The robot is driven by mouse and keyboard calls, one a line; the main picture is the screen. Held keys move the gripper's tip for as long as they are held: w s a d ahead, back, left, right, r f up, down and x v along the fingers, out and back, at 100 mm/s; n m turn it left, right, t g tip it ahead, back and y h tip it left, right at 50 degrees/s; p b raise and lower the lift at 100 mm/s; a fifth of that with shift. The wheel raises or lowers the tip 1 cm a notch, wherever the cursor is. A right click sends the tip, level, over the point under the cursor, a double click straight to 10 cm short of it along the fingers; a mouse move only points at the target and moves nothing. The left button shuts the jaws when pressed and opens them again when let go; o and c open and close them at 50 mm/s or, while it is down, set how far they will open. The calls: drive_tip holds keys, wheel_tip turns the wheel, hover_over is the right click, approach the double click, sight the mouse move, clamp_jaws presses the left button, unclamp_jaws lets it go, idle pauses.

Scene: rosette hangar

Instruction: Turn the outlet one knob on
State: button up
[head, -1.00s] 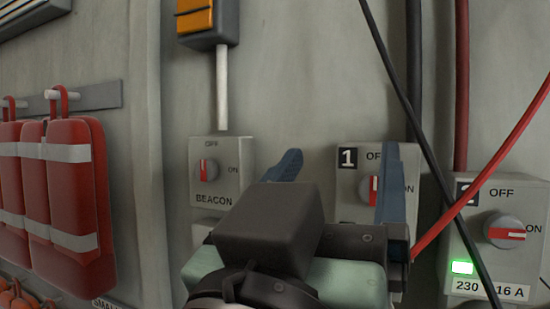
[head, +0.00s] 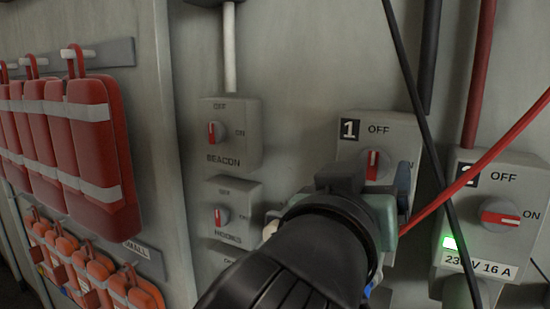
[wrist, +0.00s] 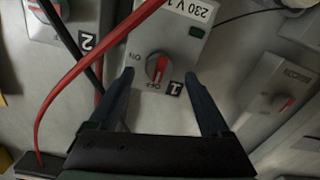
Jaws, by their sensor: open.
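The outlet one box (head: 350,128) is grey with a black "1" label. Its knob (head: 377,165) has a red pointer standing upright, toward OFF. In the wrist view the box appears upside down, and the knob (wrist: 157,68) points at the OFF mark. My gripper (wrist: 159,76) is open and empty, its two blue fingers apart on either side of the knob; I cannot tell whether either touches it. In the head view, my gripper and arm hide the box's lower part. The box's small lamp (wrist: 197,32) looks unlit in the wrist view.
Outlet two (head: 490,215), with a lit green lamp, is to the right, its knob toward ON. A red cable (head: 490,155) and a black cable (head: 415,95) cross nearby. BEACON (head: 230,135) and another switch box (head: 235,205) are left. Red packs (head: 95,140) hang further left.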

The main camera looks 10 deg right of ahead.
sight(374, 163)
drive_tip(key=shift+x, duration=1.3)
drive_tip(key=shift+d, duration=0.1)
clamp_jaws()
